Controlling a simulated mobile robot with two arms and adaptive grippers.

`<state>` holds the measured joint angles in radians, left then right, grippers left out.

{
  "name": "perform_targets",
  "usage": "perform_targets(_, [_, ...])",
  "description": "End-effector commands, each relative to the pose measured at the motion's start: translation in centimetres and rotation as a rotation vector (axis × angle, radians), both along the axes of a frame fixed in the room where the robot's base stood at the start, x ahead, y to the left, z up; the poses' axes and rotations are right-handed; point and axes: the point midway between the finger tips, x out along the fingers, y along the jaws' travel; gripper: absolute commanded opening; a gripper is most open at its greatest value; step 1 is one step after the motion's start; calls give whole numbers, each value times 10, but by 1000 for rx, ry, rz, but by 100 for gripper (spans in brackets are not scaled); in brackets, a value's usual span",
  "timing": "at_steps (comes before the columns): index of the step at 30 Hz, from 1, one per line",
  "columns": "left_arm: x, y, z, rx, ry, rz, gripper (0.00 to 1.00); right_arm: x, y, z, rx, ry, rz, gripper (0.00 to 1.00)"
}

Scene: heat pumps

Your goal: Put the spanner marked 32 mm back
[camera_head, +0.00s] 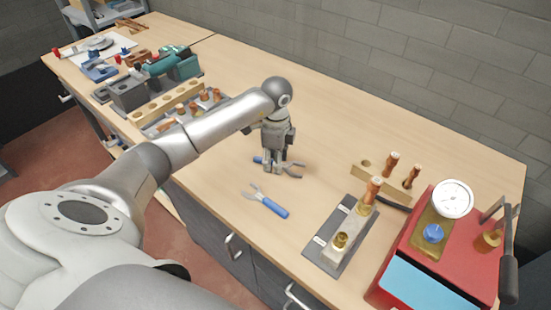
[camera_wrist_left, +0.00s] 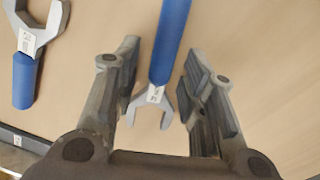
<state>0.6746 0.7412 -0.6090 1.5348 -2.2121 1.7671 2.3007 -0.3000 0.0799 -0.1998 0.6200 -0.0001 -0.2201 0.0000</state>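A blue-handled spanner lies on the wooden bench under my left gripper (camera_head: 281,172); its grey jaw (camera_head: 297,170) sticks out to the right. In the left wrist view its blue handle (camera_wrist_left: 170,40) and open grey jaw (camera_wrist_left: 154,103) lie between my two open fingers (camera_wrist_left: 160,95), with gaps on both sides. A second blue-handled spanner (camera_head: 268,203) lies nearer the bench's front edge; it also shows at the left of the left wrist view (camera_wrist_left: 24,75), with a larger-looking jaw. Both carry small white labels, too small to read. My right gripper is out of view.
A grey plate with brass fittings (camera_head: 333,248), a wooden block with copper pieces (camera_head: 368,178) and a red machine with a gauge (camera_head: 440,245) stand at the right. A wooden rack (camera_head: 160,104) and other tools fill the left. The bench behind my gripper is clear.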

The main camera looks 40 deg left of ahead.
Motion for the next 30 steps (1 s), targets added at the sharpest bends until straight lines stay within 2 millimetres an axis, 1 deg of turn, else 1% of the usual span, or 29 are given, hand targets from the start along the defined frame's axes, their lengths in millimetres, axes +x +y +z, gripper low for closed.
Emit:
perform_targets(5, [0, 0, 5, 0, -1, 0, 38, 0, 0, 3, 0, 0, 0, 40])
perform_targets(8, [1, 0, 14, 1, -5, 1, 38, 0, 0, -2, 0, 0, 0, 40])
perform_targets(11, [1, 1, 32, 1, -6, -1, 38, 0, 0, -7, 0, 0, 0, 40])
perform_targets(18, [2, 0, 86, 1, -6, 0, 38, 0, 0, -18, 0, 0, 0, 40])
perform_targets(20, [2, -1, 98, 1, -5, 0, 38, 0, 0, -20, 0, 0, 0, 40])
perform_targets(22, [1, 0, 110, 2, -4, 0, 38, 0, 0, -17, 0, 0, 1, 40])
perform_targets(25, [1, 0, 118, 1, -3, 0, 38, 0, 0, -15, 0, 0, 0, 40])
perform_targets(30, [0, 0, 124, 1, -1, 0, 38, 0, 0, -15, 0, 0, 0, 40])
